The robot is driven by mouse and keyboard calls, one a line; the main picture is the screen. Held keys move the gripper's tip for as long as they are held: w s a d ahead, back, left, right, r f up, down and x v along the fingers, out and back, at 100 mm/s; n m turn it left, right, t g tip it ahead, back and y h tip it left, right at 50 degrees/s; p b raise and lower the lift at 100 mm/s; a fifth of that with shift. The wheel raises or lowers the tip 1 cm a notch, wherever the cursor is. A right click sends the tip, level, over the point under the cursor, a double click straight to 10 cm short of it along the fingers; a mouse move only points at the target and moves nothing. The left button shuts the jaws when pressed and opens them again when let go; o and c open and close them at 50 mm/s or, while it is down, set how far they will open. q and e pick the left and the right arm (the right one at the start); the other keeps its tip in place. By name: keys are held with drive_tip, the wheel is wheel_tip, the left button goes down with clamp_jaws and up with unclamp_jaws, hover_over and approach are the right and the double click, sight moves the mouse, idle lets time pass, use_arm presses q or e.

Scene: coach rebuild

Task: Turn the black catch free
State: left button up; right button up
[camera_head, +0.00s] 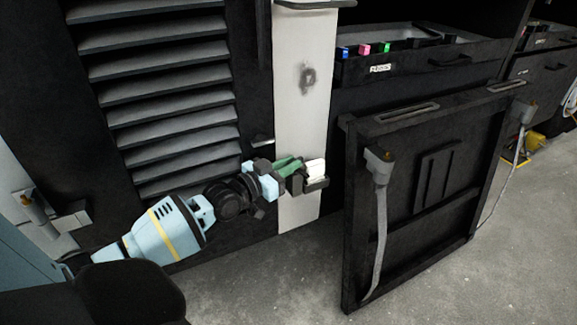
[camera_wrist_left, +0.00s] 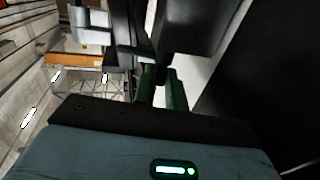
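My left gripper (camera_head: 302,176) reaches in from the left and stands in front of the pale upright post (camera_head: 303,110). Its green fingers (camera_wrist_left: 158,88) show close together in the left wrist view, with a dark block (camera_wrist_left: 190,25) just beyond their tips. I cannot tell whether they hold it. A small dark lever (camera_head: 262,141), which may be the black catch, sticks out at the right edge of the black louvred panel (camera_head: 250,215), a little above and left of the fingers. The tips and whatever lies between them are partly hidden. My right gripper is not in view.
A black panel or open door (camera_head: 400,255) stands on the grey floor (camera_head: 275,285) to the right of my gripper, with grey straps. An open drawer (camera_head: 480,50) with small coloured items is behind it. Bare floor lies between my arm and the panel.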

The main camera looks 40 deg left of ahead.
use_arm(q)
drive_tip(key=o, duration=0.4)
drive_tip(key=shift+c, duration=0.2)
drive_tip(key=s+a+p, duration=0.1)
drive_tip(key=s+p, duration=0.1)
drive_tip(key=s, duration=0.5)
drive_tip(key=shift+s, duration=0.4)
drive_tip(key=shift+c, duration=0.4)
